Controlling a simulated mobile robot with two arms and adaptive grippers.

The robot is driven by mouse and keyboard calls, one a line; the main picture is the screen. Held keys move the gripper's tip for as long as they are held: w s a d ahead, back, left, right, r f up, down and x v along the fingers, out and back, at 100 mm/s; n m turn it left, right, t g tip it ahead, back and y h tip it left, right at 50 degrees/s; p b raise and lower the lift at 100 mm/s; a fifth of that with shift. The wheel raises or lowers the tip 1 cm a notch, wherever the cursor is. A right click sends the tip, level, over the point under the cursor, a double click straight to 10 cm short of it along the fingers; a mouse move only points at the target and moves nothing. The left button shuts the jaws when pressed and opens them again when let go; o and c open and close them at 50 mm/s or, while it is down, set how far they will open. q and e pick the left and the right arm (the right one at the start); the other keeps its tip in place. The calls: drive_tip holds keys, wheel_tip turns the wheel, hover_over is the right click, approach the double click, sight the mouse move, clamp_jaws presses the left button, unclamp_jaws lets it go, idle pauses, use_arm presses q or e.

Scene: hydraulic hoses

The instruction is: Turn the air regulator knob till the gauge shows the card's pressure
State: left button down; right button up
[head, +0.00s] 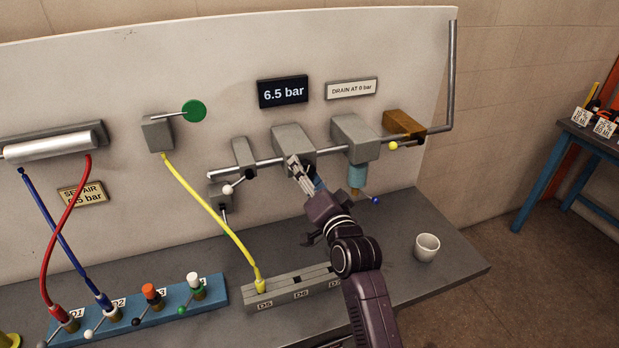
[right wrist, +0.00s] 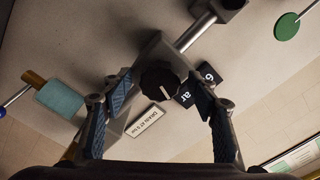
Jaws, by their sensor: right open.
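My right gripper (head: 303,174) is at the front of the grey regulator block (head: 292,138) on the wall pipe. In the right wrist view its open blue-padded fingers (right wrist: 163,96) stand either side of the black knob (right wrist: 160,78), with gaps on both sides. The knob has a white pointer mark; my gripper hides it in the head view. The dark gauge display (head: 283,92) above reads 6.5 bar. My left gripper is not in view.
A second grey block (head: 354,138) with a teal bowl (head: 357,177) is right of the regulator. A small valve with a white-tipped lever (head: 228,190) is left. A yellow hose (head: 210,215) hangs left of my arm. A white cup (head: 427,247) stands on the bench.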

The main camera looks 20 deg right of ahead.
drive_tip(key=s, duration=1.2)
drive_tip(key=shift+d, duration=0.2)
